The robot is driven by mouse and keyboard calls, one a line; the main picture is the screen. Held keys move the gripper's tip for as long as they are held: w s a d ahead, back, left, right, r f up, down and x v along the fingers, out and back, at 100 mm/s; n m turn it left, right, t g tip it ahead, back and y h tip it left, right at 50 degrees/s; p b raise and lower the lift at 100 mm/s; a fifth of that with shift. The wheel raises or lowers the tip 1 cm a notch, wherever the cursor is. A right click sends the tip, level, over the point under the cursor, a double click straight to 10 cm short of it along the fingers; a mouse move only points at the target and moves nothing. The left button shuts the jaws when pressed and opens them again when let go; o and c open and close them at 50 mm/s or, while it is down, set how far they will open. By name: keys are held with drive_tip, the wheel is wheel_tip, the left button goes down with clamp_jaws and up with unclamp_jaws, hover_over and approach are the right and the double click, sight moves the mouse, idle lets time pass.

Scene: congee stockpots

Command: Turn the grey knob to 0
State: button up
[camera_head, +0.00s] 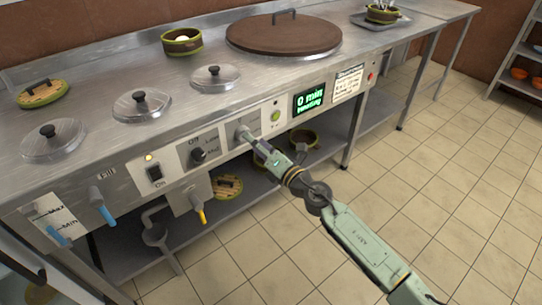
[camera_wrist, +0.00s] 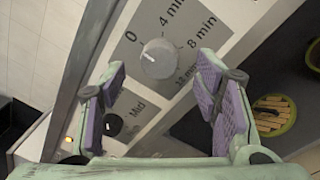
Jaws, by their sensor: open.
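The grey knob (camera_wrist: 160,58) is round, on a grey dial plate marked 0, 4 min, 8 min and a partly hidden larger number. A short white mark shows on the knob's left part, on the side of the 0; its exact reading is hard to tell. In the head view the knob (camera_head: 242,133) is on the front panel, just beyond my gripper (camera_head: 262,148). In the wrist view my gripper (camera_wrist: 162,82) is open, with its purple pads left and right of the knob and apart from it. Nothing is held.
A black knob (camera_head: 198,156) and a lit switch (camera_head: 155,173) are left of the grey knob. A green button (camera_head: 276,116) and a display (camera_head: 309,98) reading "0 min" are right. Blue and yellow tap handles stick out at lower left. The tiled floor in front is clear.

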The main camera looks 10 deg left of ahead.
drive_tip(key=v, duration=0.8)
drive_tip(key=shift+d, duration=0.25)
drive_tip(key=shift+s, duration=0.1)
